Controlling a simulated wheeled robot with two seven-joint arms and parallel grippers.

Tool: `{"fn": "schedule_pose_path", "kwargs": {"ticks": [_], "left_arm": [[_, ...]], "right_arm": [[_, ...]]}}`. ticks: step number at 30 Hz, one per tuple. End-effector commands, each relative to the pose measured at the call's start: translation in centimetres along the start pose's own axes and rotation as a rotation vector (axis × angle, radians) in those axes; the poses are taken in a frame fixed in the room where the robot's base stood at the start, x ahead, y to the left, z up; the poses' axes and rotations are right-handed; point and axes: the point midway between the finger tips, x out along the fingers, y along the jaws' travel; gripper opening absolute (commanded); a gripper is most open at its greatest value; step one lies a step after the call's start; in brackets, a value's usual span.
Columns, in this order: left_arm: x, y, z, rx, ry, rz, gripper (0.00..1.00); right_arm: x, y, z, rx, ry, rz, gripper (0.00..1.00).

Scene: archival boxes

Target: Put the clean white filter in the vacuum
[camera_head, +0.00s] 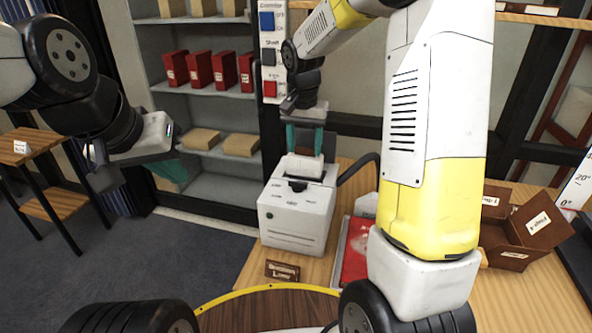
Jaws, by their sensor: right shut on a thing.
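The vacuum is a white boxy unit (292,228) with a dark opening in its top and a vent on its front, standing on the wooden table. My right gripper (304,146) points down above it, its teal fingers shut on a white piece, which looks like the clean filter (302,166). The filter is at the top of the vacuum, by the opening; I cannot tell whether it touches or sits inside. My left gripper (166,166) is off to the left over the floor, away from the vacuum; its fingers are partly hidden.
A dark hose (359,168) runs from the vacuum's right side. A red item (355,250) lies right of it, and a small brown sign (283,271) stands in front. Brown open boxes (527,228) are at right. A shelf (210,88) with red boxes stands behind.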

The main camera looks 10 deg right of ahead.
Motion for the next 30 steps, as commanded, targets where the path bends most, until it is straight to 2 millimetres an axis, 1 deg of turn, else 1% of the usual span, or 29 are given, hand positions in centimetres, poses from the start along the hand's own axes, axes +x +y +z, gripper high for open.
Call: {"fn": "schedule_pose_path", "kwargs": {"ticks": [1,3,6,13,18,20,29,30], "left_arm": [[0.0,0.0,0.0,0.0,0.0,0.0,0.0],[0.0,0.0,0.0,0.0,0.0,0.0,0.0],[0.0,0.0,0.0,0.0,0.0,0.0,0.0],[0.0,0.0,0.0,0.0,0.0,0.0,0.0],[0.0,0.0,0.0,0.0,0.0,0.0,0.0],[0.0,0.0,0.0,0.0,0.0,0.0,0.0],[0.0,0.0,0.0,0.0,0.0,0.0,0.0],[0.0,0.0,0.0,0.0,0.0,0.0,0.0]], "right_arm": [[1.1,0.1,0.3,-0.001,-0.005,0.002,0.0],[2.5,0.1,0.5,-0.001,-0.004,0.003,0.0],[4.0,0.1,0.7,0.0,-0.003,0.002,0.0],[5.9,0.1,0.9,-0.001,-0.002,0.002,0.0],[8.2,0.1,1.3,-0.002,-0.003,0.001,0.0],[8.6,0.1,1.4,-0.002,-0.002,0.001,0.0],[8.8,0.0,1.4,-0.001,-0.001,0.001,0.0],[8.9,0.0,1.4,-0.001,-0.001,0.001,0.56]]}}
